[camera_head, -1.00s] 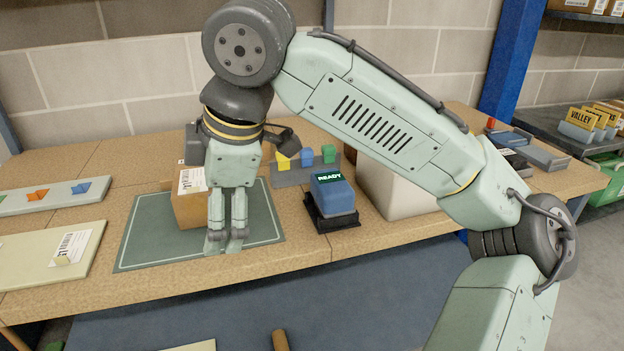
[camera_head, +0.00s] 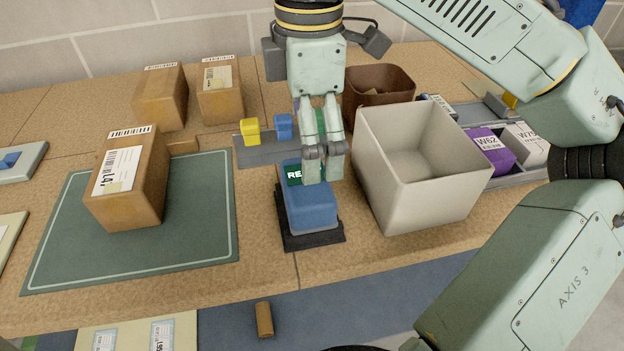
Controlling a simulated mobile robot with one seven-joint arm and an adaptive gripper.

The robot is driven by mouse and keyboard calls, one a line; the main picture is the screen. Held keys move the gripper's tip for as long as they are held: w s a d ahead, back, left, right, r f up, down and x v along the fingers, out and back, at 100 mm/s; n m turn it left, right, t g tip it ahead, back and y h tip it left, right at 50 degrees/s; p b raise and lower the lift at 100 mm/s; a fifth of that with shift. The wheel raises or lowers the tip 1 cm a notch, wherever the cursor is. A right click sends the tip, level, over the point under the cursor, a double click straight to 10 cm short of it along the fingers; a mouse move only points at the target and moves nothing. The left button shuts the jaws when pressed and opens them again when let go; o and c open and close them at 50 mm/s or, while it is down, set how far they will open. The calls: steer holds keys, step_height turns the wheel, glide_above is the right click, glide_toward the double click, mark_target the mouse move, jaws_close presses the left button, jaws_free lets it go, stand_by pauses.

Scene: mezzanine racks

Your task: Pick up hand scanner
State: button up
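A blue device (camera_head: 309,208) with a green "READY" display sits on a black base (camera_head: 315,241) near the table's front. It is the thing most like a hand scanner, but its shape does not make this certain. My gripper (camera_head: 322,178) points straight down over the device's upper right part and covers part of the display. The fingers look close together, with a narrow gap higher up. I cannot tell the opening between the fingertips, or whether they touch the device. Nothing shows held.
A white open bin (camera_head: 388,190) stands close right of the device. Behind are a grey rack (camera_head: 262,152) with coloured blocks and a brown bin (camera_head: 380,78). At left, a carton (camera_head: 143,185) stands on a green mat (camera_head: 205,215). Two more cartons stand farther back.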

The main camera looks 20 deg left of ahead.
mark_target(307, 192)
steer(key=f, duration=0.8)
steer(key=shift+s+a+f+p, duration=0.2)
steer(key=shift+f+p, duration=0.05)
steer(key=shift+p, duration=0.15)
steer(key=shift+c, duration=0.5)
steer(key=c, duration=1)
steer(key=shift+r, duration=0.1)
